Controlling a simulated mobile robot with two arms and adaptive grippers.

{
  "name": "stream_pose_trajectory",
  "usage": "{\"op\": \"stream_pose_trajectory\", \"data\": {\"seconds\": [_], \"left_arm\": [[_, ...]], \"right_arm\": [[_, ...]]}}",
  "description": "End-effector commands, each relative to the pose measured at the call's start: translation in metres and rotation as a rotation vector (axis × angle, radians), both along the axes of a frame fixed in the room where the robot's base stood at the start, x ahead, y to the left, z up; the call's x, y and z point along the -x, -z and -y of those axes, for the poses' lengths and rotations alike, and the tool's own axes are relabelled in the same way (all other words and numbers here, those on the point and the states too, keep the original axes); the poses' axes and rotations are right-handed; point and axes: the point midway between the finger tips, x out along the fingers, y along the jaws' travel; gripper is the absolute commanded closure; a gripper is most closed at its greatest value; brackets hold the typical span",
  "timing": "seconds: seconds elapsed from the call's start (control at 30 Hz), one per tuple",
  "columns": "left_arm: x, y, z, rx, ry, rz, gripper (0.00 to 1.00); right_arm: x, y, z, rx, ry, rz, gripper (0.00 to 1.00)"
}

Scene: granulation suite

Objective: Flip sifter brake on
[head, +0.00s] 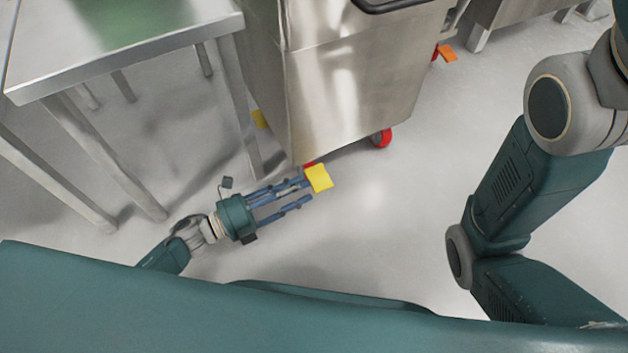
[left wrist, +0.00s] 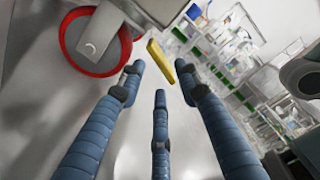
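The sifter (head: 350,80) is a steel cabinet on red casters. A yellow brake pedal (head: 319,178) sticks out at its near lower corner in the head view. In the left wrist view the yellow pedal (left wrist: 160,60) shows beside a red caster wheel (left wrist: 92,45), just beyond the fingertips. My left gripper (head: 302,190) is low by the floor, its blue fingers pointing at the pedal. In the left wrist view its fingers (left wrist: 160,85) are spread with nothing between them. I cannot tell whether a finger touches the pedal. My right gripper is not in view.
A steel table (head: 130,45) stands left of the sifter, its legs near my left arm. Another red caster (head: 381,138) and an orange pedal (head: 447,53) show farther along. The floor to the right of the sifter is clear.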

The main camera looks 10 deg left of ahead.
Motion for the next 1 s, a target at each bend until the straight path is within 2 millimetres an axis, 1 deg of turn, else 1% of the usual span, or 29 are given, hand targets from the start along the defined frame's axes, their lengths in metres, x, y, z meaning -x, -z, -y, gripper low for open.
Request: {"op": "stream_pose_trajectory", "data": {"seconds": [0.03,0.1,0.2,0.33,0.5,1.0], "left_arm": [[0.007,0.001,-0.010,-0.003,0.000,-0.003,0.67],[0.015,0.001,-0.020,-0.002,-0.001,-0.002,0.67],[0.025,0.001,-0.033,-0.002,0.000,-0.001,0.67],[0.032,0.000,-0.044,-0.001,0.000,-0.001,0.67],[0.035,0.000,-0.048,-0.001,0.000,0.001,0.67],[0.034,0.000,-0.047,-0.001,0.000,0.001,0.67]], "right_arm": [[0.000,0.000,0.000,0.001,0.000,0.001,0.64],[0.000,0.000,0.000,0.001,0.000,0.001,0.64],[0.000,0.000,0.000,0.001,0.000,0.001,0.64],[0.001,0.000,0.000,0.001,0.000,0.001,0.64],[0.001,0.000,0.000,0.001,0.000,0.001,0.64],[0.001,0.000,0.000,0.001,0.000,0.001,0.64]]}}
